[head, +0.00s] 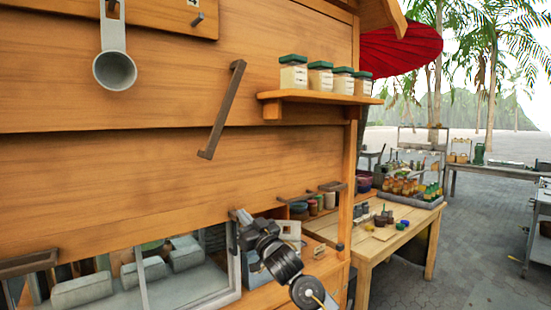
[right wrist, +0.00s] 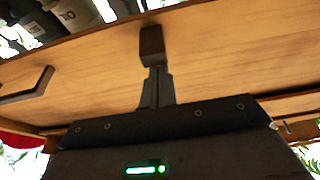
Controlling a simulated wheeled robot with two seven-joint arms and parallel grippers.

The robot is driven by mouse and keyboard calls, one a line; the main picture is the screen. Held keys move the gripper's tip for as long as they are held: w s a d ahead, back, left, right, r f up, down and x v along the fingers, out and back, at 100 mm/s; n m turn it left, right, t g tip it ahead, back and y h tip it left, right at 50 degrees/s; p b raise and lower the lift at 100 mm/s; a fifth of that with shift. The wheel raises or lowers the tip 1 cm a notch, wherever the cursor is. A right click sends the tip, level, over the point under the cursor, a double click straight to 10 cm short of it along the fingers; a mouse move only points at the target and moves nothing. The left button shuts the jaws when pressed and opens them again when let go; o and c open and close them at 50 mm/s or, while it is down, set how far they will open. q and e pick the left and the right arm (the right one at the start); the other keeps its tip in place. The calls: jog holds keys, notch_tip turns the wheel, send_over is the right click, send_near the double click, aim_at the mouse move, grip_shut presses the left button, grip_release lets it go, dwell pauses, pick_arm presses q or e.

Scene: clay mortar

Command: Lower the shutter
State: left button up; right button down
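The shutter (head: 170,185) is a wide wooden panel on the stall front in the head view. Its lower edge hangs over a glass display case (head: 185,280), whose lower part shows below. My right gripper (head: 240,216) is at the panel's lower edge, right of the case. In the right wrist view its fingers (right wrist: 157,88) are close together at a dark brown handle (right wrist: 152,45) on the wood and appear shut on it. Another handle (head: 30,262) is at the lower left in the head view. My left gripper is not in view.
A slanted dark bar (head: 221,110) sticks out from the wooden front. Right of it, a small shelf (head: 318,97) holds several green-lidded jars (head: 293,73). A wooden table (head: 405,231) with small items stands at the right. Paved ground (head: 475,260) beyond is open.

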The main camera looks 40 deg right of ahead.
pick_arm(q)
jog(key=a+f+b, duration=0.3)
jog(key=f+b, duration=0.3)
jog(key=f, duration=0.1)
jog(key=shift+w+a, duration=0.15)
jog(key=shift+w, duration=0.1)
pick_arm(e)
notch_tip(320, 180, down, 16)
jog(key=shift+w+f, duration=0.15)
jog(key=shift+f, duration=0.05)
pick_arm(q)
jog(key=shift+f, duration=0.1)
